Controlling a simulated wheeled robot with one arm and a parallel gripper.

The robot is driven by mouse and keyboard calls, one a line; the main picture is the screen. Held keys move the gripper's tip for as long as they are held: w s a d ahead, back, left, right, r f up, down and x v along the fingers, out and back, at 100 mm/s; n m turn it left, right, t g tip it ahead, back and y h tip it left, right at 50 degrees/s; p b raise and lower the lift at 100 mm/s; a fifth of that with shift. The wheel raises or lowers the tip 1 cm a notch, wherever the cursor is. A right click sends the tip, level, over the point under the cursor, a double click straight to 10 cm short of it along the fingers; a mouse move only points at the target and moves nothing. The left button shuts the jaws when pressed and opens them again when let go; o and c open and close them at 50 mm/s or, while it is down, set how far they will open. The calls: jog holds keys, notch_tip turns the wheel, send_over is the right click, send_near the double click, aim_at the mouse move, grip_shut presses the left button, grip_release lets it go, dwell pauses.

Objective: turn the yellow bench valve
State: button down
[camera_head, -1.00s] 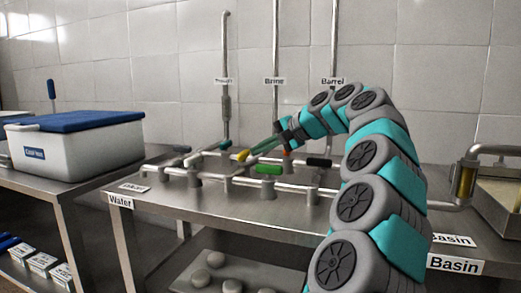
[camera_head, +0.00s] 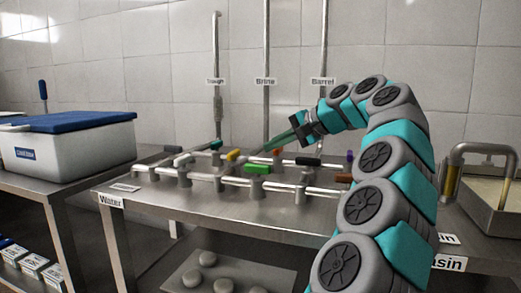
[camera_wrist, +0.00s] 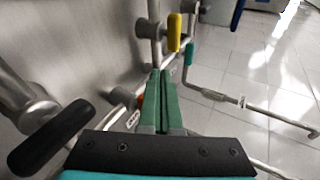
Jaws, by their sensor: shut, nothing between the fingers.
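The yellow valve handle (camera_head: 233,155) sits on the pipework on the steel bench, left of my gripper. In the wrist view the yellow handle (camera_wrist: 174,32) is a rounded bar beyond the fingertips, beside a metal pipe. My gripper (camera_head: 267,150) reaches in from the right over the pipes. In the wrist view its green fingers (camera_wrist: 165,72) lie together, shut and empty. A gap shows between the fingertips and the yellow handle. The handle's stem is partly hidden in the head view.
A green handle (camera_head: 258,169), an orange handle (camera_head: 277,152), a black handle (camera_head: 308,161) and a teal handle (camera_head: 216,145) crowd around. A blue-lidded cooler (camera_head: 75,150) stands left and a basin (camera_head: 487,205) right. Vertical pipes rise behind.

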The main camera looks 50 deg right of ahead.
jog(key=d+p+v, duration=0.1)
jog(key=v, duration=0.5)
jog(key=shift+d+r, duration=0.2)
jog(key=shift+d, duration=0.1)
jog(key=shift+s, duration=0.1)
